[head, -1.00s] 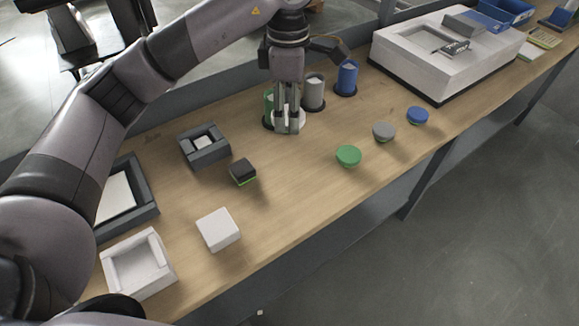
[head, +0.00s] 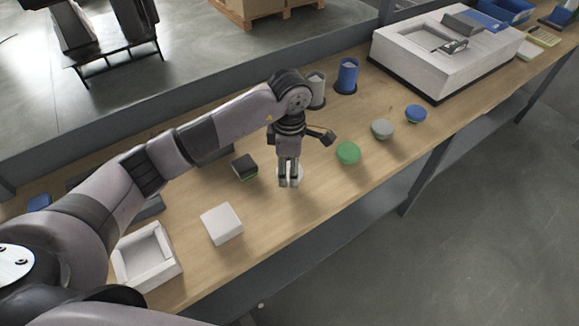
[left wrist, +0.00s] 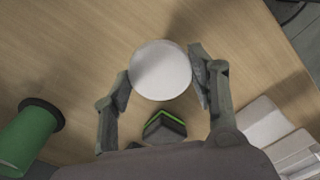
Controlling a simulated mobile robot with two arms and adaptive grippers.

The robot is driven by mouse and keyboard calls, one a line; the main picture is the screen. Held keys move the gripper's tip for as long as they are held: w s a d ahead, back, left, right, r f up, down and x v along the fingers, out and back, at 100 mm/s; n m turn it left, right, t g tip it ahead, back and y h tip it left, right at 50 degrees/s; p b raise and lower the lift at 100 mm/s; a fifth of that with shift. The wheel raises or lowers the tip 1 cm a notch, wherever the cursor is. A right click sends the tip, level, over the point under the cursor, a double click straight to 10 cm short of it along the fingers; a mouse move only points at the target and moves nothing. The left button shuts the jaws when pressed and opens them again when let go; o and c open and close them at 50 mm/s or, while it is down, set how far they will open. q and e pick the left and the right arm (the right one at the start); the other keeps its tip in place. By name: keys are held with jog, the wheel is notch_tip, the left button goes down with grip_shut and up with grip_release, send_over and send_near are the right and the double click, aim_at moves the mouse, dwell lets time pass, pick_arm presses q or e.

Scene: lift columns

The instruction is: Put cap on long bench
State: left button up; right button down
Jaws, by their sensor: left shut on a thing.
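My left gripper (head: 288,183) points down over the middle of the long wooden bench (head: 325,190). It is shut on a round white cap (left wrist: 160,70), which lies between the two fingertips in the left wrist view. In the head view the fingers hide much of the cap, with a white edge (head: 298,172) beside them. The cap appears to be held low over the bench; I cannot tell whether it touches. My right gripper is in neither view.
A black and green block (head: 244,166), a white block (head: 222,224) and a white open box (head: 147,258) are to the left. Green (head: 348,153), grey (head: 382,129) and blue (head: 415,114) lids lie to the right. The bench's front strip is clear.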

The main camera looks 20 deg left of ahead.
pick_arm(q)
jog(key=shift+f, duration=0.8)
jog(key=o, duration=1.1)
jog(key=shift+o, duration=0.2)
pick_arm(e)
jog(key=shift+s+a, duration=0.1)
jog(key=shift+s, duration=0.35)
